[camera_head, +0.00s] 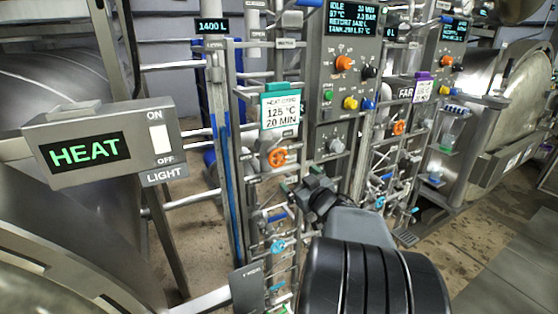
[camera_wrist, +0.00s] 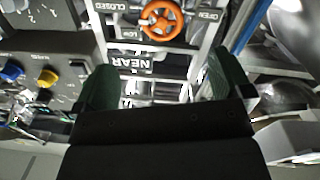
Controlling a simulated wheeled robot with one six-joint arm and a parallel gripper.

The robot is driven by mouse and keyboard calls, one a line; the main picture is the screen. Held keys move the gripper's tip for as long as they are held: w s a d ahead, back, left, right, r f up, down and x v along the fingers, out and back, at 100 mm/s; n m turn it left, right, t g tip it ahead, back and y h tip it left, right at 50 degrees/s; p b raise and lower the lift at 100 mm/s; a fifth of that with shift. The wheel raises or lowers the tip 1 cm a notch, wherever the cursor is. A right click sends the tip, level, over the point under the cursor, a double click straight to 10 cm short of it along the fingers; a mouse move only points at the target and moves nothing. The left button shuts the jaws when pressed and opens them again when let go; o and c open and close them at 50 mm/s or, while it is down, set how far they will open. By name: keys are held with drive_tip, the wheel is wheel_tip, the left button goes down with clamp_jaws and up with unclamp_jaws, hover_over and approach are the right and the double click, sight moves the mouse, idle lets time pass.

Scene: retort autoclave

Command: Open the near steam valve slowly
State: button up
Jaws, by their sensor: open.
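The near steam valve is an orange handwheel (camera_head: 277,157) on the left pipe rack, just below a card reading 125 °C, 20 MIN. In the wrist view the orange handwheel (camera_wrist: 161,20) is at the top, between CLOSED and OPEN labels, with a LOW mark and a NEAR plate (camera_wrist: 132,63) below it. My gripper (camera_head: 308,192) is below and right of the wheel in the head view. In the wrist view my gripper (camera_wrist: 159,80) has its two dark green fingers apart with nothing between them. The wheel is beyond the fingertips and not touched.
A second orange wheel (camera_head: 399,128) is on the rack marked FAR. A blue wheel (camera_head: 278,247) is lower on the near rack. A control panel (camera_head: 345,80) with knobs stands right of it. A HEAT sign (camera_head: 85,151) is lit at left. Pipes crowd the area.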

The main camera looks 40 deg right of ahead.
sight(280, 161)
drive_tip(key=w, duration=0.4)
drive_tip(key=w+d+p, duration=0.1)
drive_tip(key=w, duration=0.3)
drive_tip(key=w+d, duration=0.1)
drive_tip(key=w, duration=0.4)
drive_tip(key=shift+w+p, duration=0.1)
drive_tip(key=shift+p, duration=0.2)
drive_tip(key=shift+n, duration=0.3)
drive_tip(key=c, duration=0.9)
